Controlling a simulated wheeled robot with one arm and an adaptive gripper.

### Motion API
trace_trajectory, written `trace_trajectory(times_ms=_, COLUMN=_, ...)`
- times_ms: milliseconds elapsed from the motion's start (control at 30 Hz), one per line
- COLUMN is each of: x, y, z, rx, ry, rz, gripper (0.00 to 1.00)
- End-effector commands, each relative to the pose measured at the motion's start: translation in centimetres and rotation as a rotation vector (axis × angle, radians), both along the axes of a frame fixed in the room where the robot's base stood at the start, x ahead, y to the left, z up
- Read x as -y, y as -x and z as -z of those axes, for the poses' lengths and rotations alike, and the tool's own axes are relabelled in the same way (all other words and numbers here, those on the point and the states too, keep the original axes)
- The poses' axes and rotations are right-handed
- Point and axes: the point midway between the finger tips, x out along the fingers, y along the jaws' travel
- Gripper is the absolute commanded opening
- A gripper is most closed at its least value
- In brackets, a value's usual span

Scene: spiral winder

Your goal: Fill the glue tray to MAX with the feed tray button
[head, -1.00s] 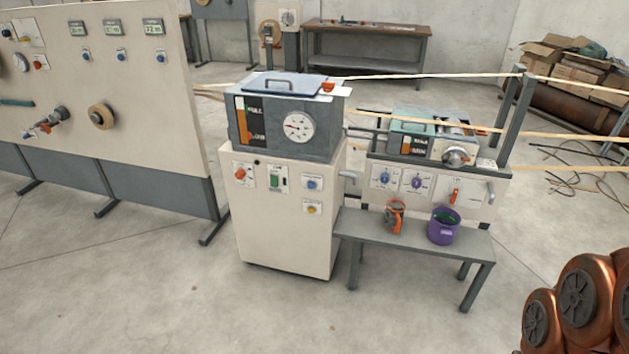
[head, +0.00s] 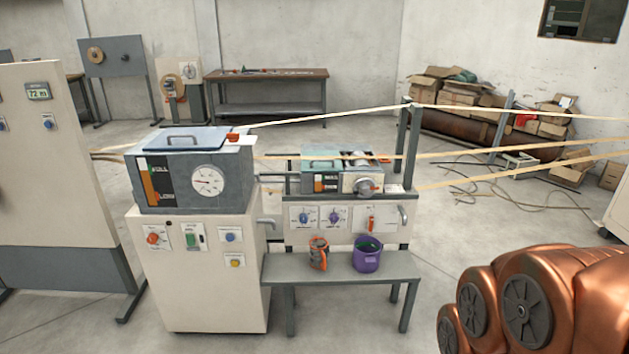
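A grey glue tank (head: 228,160) with a blue lid, a dial and a level strip reading FULL and LOW sits on a cream cabinet (head: 200,290). The cabinet front has an orange-red knob (head: 152,238), a green switch (head: 194,238), a blue button (head: 230,236) and a yellow button (head: 235,261). Their labels are too small to read. To the right, a smaller grey unit with a green lid (head: 322,155) and rollers, seemingly the glue tray, has a green and red level strip (head: 326,183). Its exact level is unclear. My gripper is out of view; only my copper-coloured arm shows at lower right.
A low grey bench (head: 350,267) in front of the tray unit holds an orange-grey item (head: 319,255) and a purple bucket (head: 367,256). Pale strips (head: 520,149) run across to the right past a grey post (head: 411,150). The floor before the cabinet is clear.

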Motion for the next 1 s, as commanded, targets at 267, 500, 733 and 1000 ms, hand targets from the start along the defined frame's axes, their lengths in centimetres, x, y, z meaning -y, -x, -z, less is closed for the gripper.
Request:
trace_trajectory(times_ms=267, x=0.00, y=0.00, z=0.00, rx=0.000, ry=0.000, rz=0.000, gripper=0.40)
trace_trajectory(times_ms=500, x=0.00, y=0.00, z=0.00, rx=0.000, ry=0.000, rz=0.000, gripper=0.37)
trace_trajectory(times_ms=733, x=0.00, y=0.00, z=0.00, rx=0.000, ry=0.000, rz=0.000, gripper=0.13)
trace_trajectory(times_ms=1000, x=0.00, y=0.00, z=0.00, rx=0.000, ry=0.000, rz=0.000, gripper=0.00)
